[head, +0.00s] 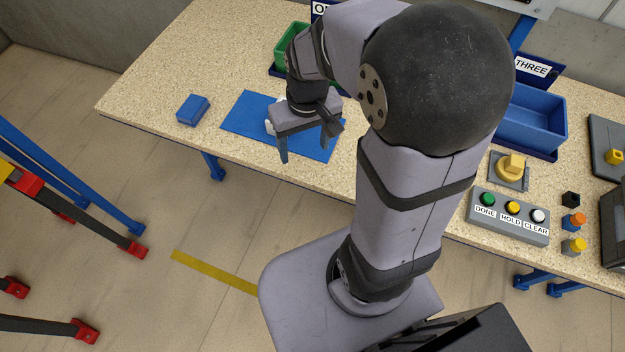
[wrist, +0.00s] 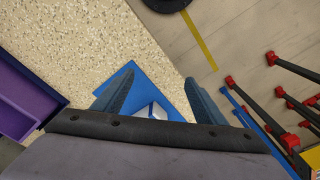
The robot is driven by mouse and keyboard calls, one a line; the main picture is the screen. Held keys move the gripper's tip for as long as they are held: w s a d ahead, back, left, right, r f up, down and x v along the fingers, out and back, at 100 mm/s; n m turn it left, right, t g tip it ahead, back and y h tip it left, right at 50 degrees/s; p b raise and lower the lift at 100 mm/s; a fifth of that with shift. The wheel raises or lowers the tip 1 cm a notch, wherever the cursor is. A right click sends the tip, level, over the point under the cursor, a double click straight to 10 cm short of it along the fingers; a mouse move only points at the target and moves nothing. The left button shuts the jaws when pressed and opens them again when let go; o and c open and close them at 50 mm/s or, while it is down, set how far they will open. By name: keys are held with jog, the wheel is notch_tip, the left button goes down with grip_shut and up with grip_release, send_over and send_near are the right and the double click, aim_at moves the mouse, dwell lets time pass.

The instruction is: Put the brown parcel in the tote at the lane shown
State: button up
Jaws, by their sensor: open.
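No brown parcel shows in either view. My gripper (head: 310,140) is open above the blue mat (head: 240,120), its fingers pointing down. In the wrist view my gripper (wrist: 157,98) has its two fingers apart over the mat (wrist: 122,80). A small white object (head: 269,127) is on the mat, partly hidden by my gripper; it also shows between the fingers in the wrist view (wrist: 152,111). A green tote (head: 290,42) stands at the back, partly behind my arm. A blue tote (head: 535,125) stands at the right by the sign THREE (head: 532,67). A purple tote (wrist: 30,90) shows in the wrist view.
A small blue box (head: 193,109) lies left of the mat. A button panel (head: 508,217) marked DONE, HOLD and CLEAR and a yellow knob (head: 510,165) are at the right.

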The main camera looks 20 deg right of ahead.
jog(key=s+a+f, duration=0.1)
jog(key=s+f, duration=0.1)
jog(key=s, duration=0.6)
jog(key=shift+a+g, duration=0.3)
jog(key=shift+g, duration=0.1)
dwell(1.8)
